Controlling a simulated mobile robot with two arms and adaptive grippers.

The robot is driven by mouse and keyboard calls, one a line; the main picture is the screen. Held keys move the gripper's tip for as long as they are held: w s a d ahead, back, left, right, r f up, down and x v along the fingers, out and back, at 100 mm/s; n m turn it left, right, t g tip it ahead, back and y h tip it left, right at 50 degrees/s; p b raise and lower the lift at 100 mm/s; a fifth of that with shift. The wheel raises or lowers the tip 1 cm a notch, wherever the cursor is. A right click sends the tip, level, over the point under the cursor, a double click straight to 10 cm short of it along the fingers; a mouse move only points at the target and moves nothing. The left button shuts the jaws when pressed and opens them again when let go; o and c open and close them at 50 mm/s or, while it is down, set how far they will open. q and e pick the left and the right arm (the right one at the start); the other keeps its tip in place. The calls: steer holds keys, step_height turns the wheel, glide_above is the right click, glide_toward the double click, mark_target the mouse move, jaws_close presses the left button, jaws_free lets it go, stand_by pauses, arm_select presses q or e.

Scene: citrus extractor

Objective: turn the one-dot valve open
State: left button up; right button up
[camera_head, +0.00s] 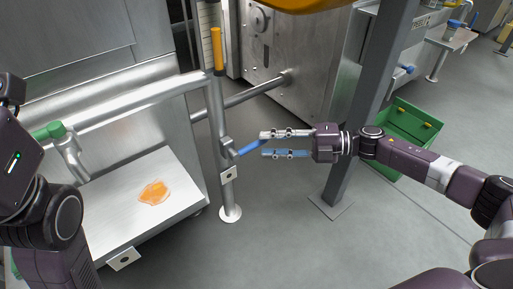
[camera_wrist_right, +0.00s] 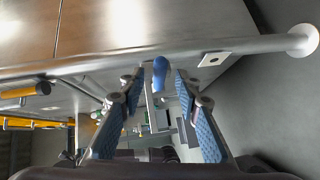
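A valve (camera_head: 228,146) with a blue lever handle (camera_head: 250,148) sits on the upright steel pipe. Below it is a small pale plate (camera_head: 227,174) with what looks like one dark dot. My right gripper (camera_head: 265,144) is open, coming from the right. Its fingertips lie above and below the lever's free end in the head view. In the right wrist view the blue handle (camera_wrist_right: 160,72) shows between the two blue-padded fingers, with gaps on both sides. My left arm shows at the left edge; its gripper is not in view.
A steel table (camera_head: 175,205) with an orange puddle (camera_head: 154,192) stands left of the pipe. A green-capped pipe (camera_head: 68,150) rises beside it. A grey post (camera_head: 370,100) and a green crate (camera_head: 402,125) stand behind my right arm. An orange handle (camera_head: 217,50) is above the valve.

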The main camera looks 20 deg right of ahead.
mark_target(257, 141)
steer(key=shift+b+x, duration=0.6)
steer(key=shift+x, duration=1.45)
jaws_close()
